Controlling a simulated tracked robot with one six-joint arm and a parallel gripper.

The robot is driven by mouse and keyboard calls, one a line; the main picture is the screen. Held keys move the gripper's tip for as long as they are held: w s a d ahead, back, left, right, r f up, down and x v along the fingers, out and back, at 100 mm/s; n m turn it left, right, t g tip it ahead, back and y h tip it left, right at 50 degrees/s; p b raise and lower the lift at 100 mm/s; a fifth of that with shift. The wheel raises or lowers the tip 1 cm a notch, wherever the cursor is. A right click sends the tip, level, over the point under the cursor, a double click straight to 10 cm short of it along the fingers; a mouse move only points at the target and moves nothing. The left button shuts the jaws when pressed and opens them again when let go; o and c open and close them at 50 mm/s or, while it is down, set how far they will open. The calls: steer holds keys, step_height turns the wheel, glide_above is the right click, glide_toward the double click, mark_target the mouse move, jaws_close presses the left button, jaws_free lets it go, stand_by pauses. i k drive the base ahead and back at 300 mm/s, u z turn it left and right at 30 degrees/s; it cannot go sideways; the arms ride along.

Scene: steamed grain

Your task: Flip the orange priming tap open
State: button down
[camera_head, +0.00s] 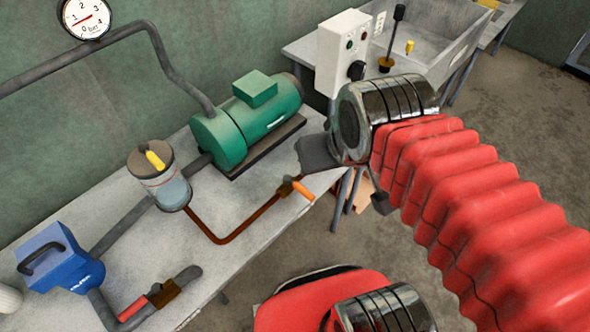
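The orange priming tap has an orange lever handle (302,190) on a small brass body. It sits at the right end of a thin copper-brown pipe (240,230) on the bench. The handle slants down and right, out near the bench's edge. My gripper (318,153) shows only as a dark grey part at the end of my chrome wrist. It is above and right of the tap in the picture, apart from it. My wrist hides most of the gripper, so its opening cannot be made out.
On the grey bench (255,262) stand a green pump motor (262,112), a clear pot (165,185) with a yellow handle, a blue unit (62,262) and a red-handled valve (140,307). A gauge (86,17) is on the wall. A white control box (341,52) stands behind my wrist.

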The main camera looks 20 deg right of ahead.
mark_target(286, 178)
steer(key=i, duration=0.1)
steer(key=u, duration=0.55)
steer(key=k, duration=0.65)
steer(key=u, duration=0.95)
steer(key=k, duration=0.7)
steer(key=u, duration=0.2)
steer(key=i, duration=1.15)
steer(key=u, duration=0.2)
